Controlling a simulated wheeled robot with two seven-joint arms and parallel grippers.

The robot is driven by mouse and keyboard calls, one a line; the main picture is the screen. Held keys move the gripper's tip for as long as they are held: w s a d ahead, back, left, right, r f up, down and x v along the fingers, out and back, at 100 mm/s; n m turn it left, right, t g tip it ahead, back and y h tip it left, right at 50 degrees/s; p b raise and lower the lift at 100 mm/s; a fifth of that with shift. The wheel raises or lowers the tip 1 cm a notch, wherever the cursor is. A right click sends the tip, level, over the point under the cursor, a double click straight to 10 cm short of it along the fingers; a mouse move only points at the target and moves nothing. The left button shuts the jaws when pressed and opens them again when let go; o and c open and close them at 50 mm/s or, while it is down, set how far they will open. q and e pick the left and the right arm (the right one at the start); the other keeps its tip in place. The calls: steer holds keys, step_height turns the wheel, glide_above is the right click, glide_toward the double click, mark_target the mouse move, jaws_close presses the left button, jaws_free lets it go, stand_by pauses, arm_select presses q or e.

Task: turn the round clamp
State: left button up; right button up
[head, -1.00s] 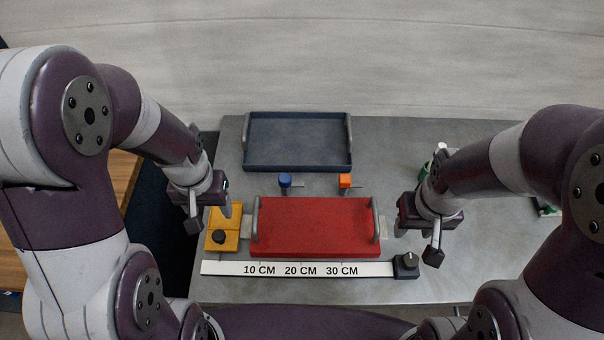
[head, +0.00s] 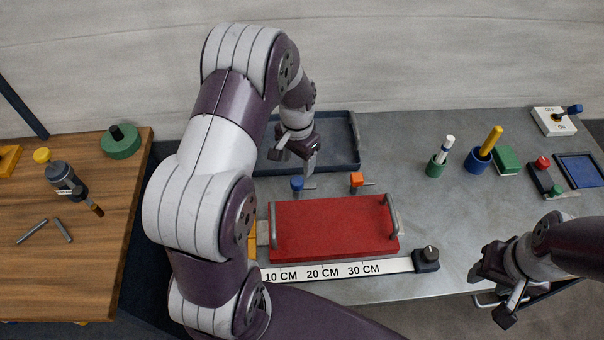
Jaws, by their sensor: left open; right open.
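I cannot tell for sure which part is the round clamp. A black block with a round knob (head: 427,258) sits at the right end of the white ruler (head: 300,274). In front of the tray are a blue-topped knob (head: 297,184) and an orange-topped knob (head: 356,180), each with a small rod. The red plate (head: 330,228) with two grey handles lies behind the ruler. The yellow block (head: 252,240) at its left is mostly hidden by my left arm. My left gripper (head: 294,160) is open above the tray, behind the blue knob. My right gripper (head: 489,297) is open near the front edge, right of the black block.
A dark blue tray (head: 355,125) stands at the back. Cups (head: 477,161), a green block (head: 507,160) and a switch box (head: 553,121) stand on the right. A wooden table (head: 90,230) at left holds a green disc (head: 120,146) and tools. Mid-right metal surface is clear.

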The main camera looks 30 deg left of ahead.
mark_target(297, 180)
arm_select(q)
step_height(297, 180, down, 8)
steer(key=shift+r+p, duration=0.2)
steer(key=shift+p, duration=0.3)
steer(key=shift+a, duration=0.1)
steer(key=c, duration=1.1)
steer(key=shift+o, duration=0.2)
